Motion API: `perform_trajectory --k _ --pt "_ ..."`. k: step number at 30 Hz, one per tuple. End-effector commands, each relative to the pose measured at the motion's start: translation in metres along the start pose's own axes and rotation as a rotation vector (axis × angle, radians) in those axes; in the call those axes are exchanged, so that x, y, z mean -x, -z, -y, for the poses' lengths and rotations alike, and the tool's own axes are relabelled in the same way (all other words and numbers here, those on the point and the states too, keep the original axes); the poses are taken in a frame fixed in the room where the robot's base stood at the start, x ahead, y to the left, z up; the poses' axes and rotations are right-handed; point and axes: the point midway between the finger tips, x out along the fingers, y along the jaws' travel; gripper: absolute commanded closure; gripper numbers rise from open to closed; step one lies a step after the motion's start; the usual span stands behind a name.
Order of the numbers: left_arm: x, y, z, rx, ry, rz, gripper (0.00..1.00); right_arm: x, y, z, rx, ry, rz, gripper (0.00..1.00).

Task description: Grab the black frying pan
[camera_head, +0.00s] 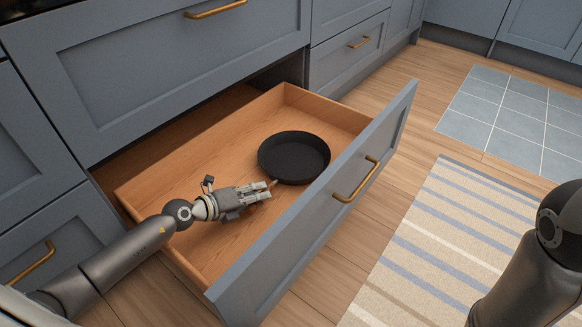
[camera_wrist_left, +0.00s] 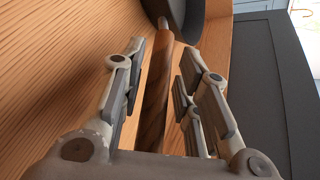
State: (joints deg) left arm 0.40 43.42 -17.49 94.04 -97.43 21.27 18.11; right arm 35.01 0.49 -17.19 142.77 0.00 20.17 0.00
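The black frying pan (camera_head: 294,157) lies in the open wooden drawer, towards its right end. Its dark bowl edge also shows at the top of the left wrist view (camera_wrist_left: 185,15). Its brown wooden handle (camera_wrist_left: 156,90) runs between the fingers of my left gripper (camera_wrist_left: 160,75). In the head view my left gripper (camera_head: 268,189) is inside the drawer, over the handle, which it mostly hides. The fingers stand apart on both sides of the handle, with visible gaps. My right arm shows at the right edge of the head view, but its gripper is out of view.
The pulled-out drawer (camera_head: 225,130) has a tall grey-blue front (camera_head: 330,200) with a brass handle, close to the right of my left gripper. Otherwise the drawer looks empty. A striped rug (camera_head: 440,240) lies on the wooden floor. Grey-blue cabinets stand behind.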

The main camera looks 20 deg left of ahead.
Motion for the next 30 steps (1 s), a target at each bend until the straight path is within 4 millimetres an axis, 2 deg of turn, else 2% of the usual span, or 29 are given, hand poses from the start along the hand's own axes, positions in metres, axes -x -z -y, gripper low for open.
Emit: perform_trajectory --k 3,6,15,22,30 --pt "-0.018 0.002 -0.003 0.0 0.004 0.002 0.7 0.001 0.012 0.004 0.004 0.011 -0.03 0.6" --pt "-0.026 0.001 -0.002 0.0 0.002 0.001 0.7 -0.001 0.016 0.005 0.006 0.016 -0.041 0.6" --pt "-0.029 0.001 0.0 0.001 0.0 0.0 0.7 -0.004 0.017 0.006 0.006 0.018 -0.045 0.6" --pt "-0.029 0.001 0.0 0.001 0.0 0.0 0.98 -0.004 0.017 0.006 0.006 0.018 -0.045 0.6" --pt "-0.029 0.001 0.0 0.0 0.0 0.0 1.0 -0.004 0.017 0.006 0.006 0.018 -0.046 0.6"
